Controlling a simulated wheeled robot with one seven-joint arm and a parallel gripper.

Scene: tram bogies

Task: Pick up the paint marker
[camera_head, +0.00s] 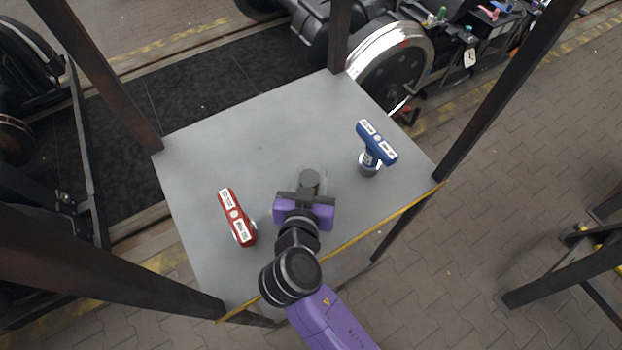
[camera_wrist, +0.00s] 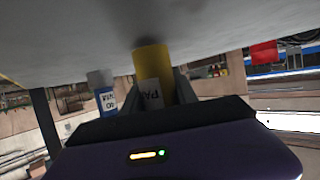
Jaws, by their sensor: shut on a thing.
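The paint marker (camera_wrist: 153,62) is a yellow cylinder with a white label whose visible letters read "PA". It is between the fingers of my gripper (camera_wrist: 154,88) in the wrist view, where the table appears at the top. My gripper (camera_head: 311,190) is shut on it, just above the table's near middle. In the head view a dark grey round top (camera_head: 309,178), seemingly the marker's, shows at the fingers; the rest is hidden. The marker looks upright. I cannot tell whether its yellow end touches the table.
The grey table (camera_head: 265,140) holds a red tool with white labels (camera_head: 233,212) left of my gripper and a blue-topped tool (camera_head: 375,143) to its right. Dark posts rise at the table's corners. The table's back middle is clear. A wheel (camera_head: 392,65) stands beyond.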

